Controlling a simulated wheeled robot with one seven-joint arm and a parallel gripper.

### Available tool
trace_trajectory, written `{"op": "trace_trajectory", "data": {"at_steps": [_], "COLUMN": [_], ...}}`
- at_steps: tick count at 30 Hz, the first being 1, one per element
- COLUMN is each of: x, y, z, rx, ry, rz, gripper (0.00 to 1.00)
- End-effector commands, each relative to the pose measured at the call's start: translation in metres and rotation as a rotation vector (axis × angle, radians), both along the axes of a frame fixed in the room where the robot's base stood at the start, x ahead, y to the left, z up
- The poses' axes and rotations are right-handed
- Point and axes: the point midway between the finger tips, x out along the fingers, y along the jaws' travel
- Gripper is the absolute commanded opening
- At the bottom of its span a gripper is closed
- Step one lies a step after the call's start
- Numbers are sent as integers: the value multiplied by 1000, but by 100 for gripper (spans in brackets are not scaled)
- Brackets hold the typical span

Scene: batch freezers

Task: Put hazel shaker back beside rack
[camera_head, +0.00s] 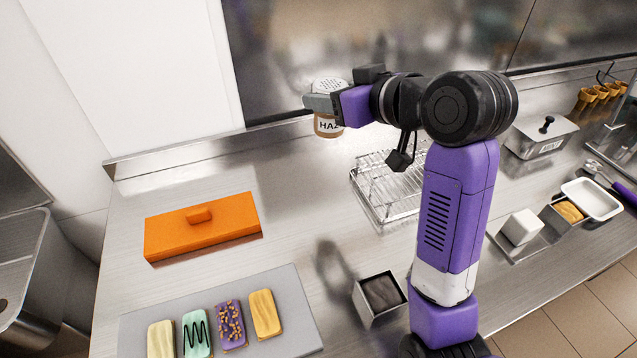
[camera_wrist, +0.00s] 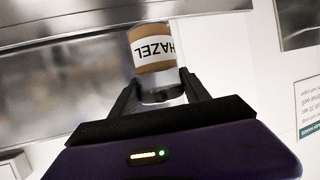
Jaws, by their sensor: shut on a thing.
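The hazel shaker (camera_head: 328,124) is a brown jar with a white label and a pale perforated lid. My gripper (camera_head: 322,103) is shut on its upper part and holds it upright in the air, above the back of the steel counter. In the wrist view the shaker (camera_wrist: 153,50) shows with its HAZEL label inverted, and the fingers of my gripper (camera_wrist: 160,92) close on it near the lid. The wire rack (camera_head: 375,190) stands on a tray on the counter, below and to the right of the shaker. My arm hides the rack's right part.
An orange lidded box (camera_head: 203,228) lies at left. A grey board (camera_head: 285,300) with several iced bars is in front. A small square tin (camera_head: 368,307) stands near the front edge. A steel lidded container (camera_head: 538,138) is at right. Counter left of the rack is clear.

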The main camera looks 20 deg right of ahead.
Motion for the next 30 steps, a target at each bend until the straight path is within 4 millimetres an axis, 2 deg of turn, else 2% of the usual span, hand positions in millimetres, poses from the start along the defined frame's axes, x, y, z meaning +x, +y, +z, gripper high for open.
{"op": "trace_trajectory", "data": {"at_steps": [15, 18, 26, 30], "x": [-1, -1, -1, -1], "y": [0, 0, 0, 0], "z": [-122, -138, -159, -181], "rx": [0, 0, 1, 0], "ry": [6, 6, 4, 5], "rz": [1, 1, 1, 1], "gripper": [12, 12, 12, 12]}}
